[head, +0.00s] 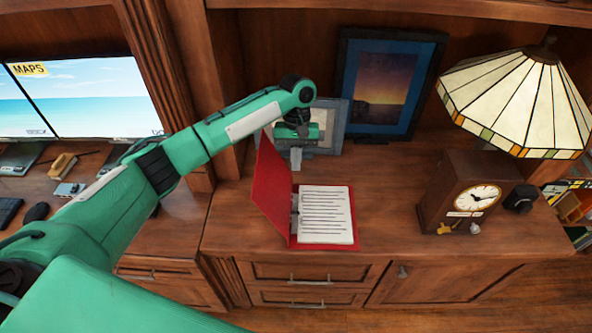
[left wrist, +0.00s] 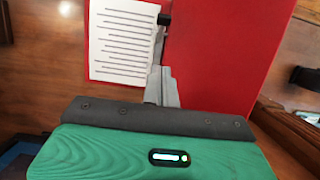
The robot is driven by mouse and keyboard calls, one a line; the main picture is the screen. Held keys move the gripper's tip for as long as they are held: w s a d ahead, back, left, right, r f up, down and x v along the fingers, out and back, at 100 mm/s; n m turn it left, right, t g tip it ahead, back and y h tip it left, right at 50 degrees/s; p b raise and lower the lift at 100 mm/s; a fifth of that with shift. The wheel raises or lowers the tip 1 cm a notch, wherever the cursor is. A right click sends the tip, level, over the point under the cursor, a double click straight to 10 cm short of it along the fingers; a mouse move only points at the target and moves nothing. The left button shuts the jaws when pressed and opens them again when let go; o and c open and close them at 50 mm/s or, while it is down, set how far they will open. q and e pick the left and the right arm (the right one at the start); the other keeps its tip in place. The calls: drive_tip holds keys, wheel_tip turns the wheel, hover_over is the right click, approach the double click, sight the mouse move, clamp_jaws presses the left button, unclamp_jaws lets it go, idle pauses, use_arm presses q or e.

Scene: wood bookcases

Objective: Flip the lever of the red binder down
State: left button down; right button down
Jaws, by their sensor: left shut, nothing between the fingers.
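The red binder (head: 349,238) lies open on the wooden cabinet top, its front cover (head: 272,189) standing tilted up on the left. Lined white paper (head: 325,214) lies inside; the paper (left wrist: 122,42) and red cover (left wrist: 228,50) also show in the left wrist view. A narrow metal piece with a dark end (left wrist: 164,19), apparently the lever, stands beside the paper. My left gripper (head: 296,158) is shut and empty, above the binder's far side near the cover. In the wrist view its grey fingers (left wrist: 161,82) overlap the metal piece's near end; I cannot tell whether they touch.
Behind the binder stand a small picture frame (head: 342,125) and a larger blue-matted one (head: 385,85). A wooden clock (head: 463,194) and a stained-glass lamp (head: 518,100) stand at the right. The cabinet top between binder and clock is clear. Monitors (head: 85,95) are at the left.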

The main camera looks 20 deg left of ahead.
use_arm(q)
drive_tip(key=p+x, duration=0.1)
drive_tip(key=x, duration=0.2)
drive_tip(key=s+p+x, duration=0.1)
drive_tip(key=x, duration=0.2)
drive_tip(key=s+p+x, duration=0.1)
drive_tip(key=x, duration=0.3)
drive_tip(key=shift+d+r+p, duration=0.2)
drive_tip(key=shift+r+p, duration=0.1)
drive_tip(key=shift+r, duration=0.05)
drive_tip(key=shift+s+d+f, duration=0.1)
drive_tip(key=shift+s+f, duration=0.15)
drive_tip(key=shift+s, duration=0.25)
drive_tip(key=shift+f, duration=0.1)
drive_tip(key=shift+w+f, duration=0.1)
